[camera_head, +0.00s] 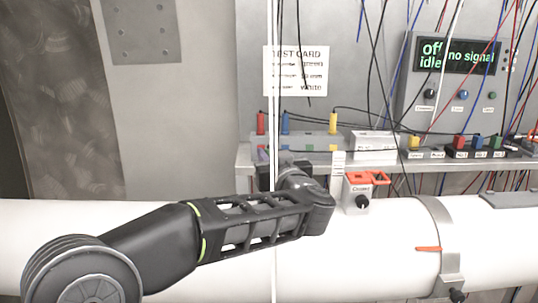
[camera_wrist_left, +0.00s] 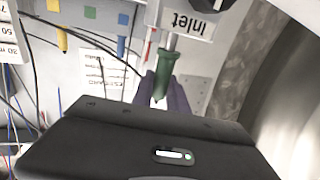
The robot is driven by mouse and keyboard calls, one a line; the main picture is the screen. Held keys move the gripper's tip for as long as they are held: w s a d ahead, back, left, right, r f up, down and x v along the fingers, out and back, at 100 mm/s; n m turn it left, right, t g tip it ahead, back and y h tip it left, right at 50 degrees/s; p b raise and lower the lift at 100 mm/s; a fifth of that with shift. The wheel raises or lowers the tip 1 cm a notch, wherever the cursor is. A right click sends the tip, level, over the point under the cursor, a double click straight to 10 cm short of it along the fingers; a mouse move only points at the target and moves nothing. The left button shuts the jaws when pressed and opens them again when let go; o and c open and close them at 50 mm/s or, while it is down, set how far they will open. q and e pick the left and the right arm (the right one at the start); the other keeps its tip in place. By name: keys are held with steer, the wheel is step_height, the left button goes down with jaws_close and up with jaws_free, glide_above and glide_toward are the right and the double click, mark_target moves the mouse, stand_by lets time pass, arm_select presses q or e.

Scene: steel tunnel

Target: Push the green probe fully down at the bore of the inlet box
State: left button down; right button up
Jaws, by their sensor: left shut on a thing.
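My left gripper (camera_wrist_left: 164,90) is shut on the green probe (camera_wrist_left: 164,70) in the left wrist view, with one finger on each side of the green handle. A grey metal shaft runs from the handle to the inlet box (camera_wrist_left: 191,24), which carries a white "Inlet" label. The bore and the shaft's end are not clear, so I cannot tell how deep the probe sits. In the head view my left gripper (camera_head: 283,172) is a dark shape beyond my wrist, and my arm hides the probe and most of the box. My right gripper is not in view.
A wide white pipe (camera_head: 390,240) runs across the front. A valve box with an orange handle (camera_head: 368,179) stands right of my wrist. Coloured plugs (camera_head: 333,123) and hanging cables are behind, near the test card (camera_head: 296,71) and a display (camera_head: 457,55) reading "no signal".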

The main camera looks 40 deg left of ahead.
arm_select(q)
steer(key=shift+f, duration=0.4)
steer(key=c, duration=1.2)
jaws_free()
steer(key=shift+c, duration=0.2)
steer(key=shift+d, duration=0.1)
steer(key=b+v, duration=0.1)
steer(key=v, duration=0.6)
steer(key=shift+s+d+b, duration=0.25)
steer(key=shift+b, duration=0.1)
